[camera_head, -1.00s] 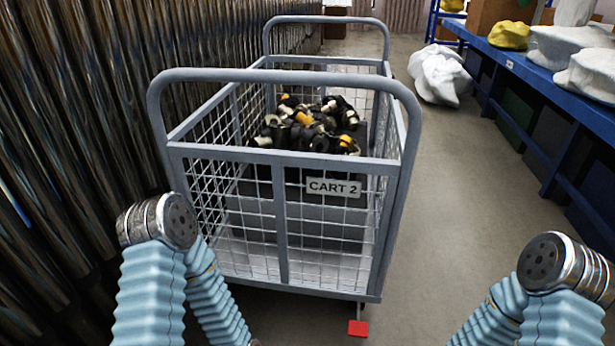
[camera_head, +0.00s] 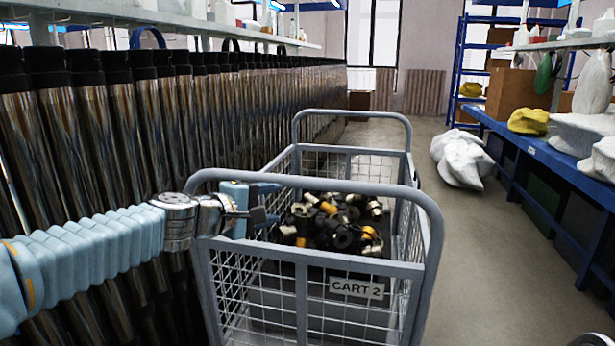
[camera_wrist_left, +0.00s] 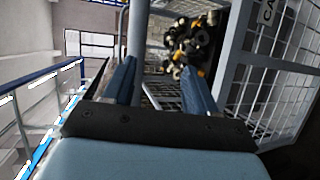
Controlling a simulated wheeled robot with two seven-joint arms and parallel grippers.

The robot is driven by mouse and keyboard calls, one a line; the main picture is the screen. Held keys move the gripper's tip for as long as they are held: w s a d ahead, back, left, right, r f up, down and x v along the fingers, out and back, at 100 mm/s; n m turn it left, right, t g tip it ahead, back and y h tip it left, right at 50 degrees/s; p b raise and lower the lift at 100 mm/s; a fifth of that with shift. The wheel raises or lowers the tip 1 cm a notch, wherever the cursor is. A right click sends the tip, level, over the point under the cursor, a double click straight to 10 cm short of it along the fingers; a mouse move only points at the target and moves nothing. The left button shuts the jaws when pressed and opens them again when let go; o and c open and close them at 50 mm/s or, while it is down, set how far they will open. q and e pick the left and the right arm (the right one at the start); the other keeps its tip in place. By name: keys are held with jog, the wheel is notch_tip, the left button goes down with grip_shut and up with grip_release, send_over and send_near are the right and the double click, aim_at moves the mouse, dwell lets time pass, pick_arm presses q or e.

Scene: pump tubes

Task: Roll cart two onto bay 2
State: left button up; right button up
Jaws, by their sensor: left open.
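Cart two (camera_head: 303,272) is a grey wire-mesh cart with a "CART 2" plate on its near side. It stands upright in the aisle, with a tubular handle (camera_head: 320,181) on its near end. My left gripper (camera_head: 268,203) is open at the left part of this handle. In the left wrist view the open fingers (camera_wrist_left: 158,82) point toward the cart, and a grey handle bar (camera_wrist_left: 137,32) shows between them; I cannot tell whether they touch it. The cart's wheels and any bay 2 marking are not visible.
Black and gold fittings (camera_head: 330,222) fill part of the cart. A dense row of shiny pipes (camera_head: 130,130) stands close along the left. A blue bench (camera_head: 545,158) runs along the right. A white bundle (camera_head: 460,160) lies on the floor ahead. The floor right of the cart is clear.

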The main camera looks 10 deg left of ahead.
aim_at(307, 182)
pick_arm(q)
jog(key=shift+t, duration=0.4)
jog(key=r+x, duration=0.1)
jog(key=x, duration=0.3)
jog(key=r+x, duration=0.1)
jog(key=x, duration=0.3)
jog(key=r+p+x, duration=0.1)
jog(key=x, duration=0.3)
jog(key=shift+w+d+f, duration=0.1)
jog(key=shift+w+d, duration=0.25)
jog(key=shift+c, duration=0.2)
grip_shut()
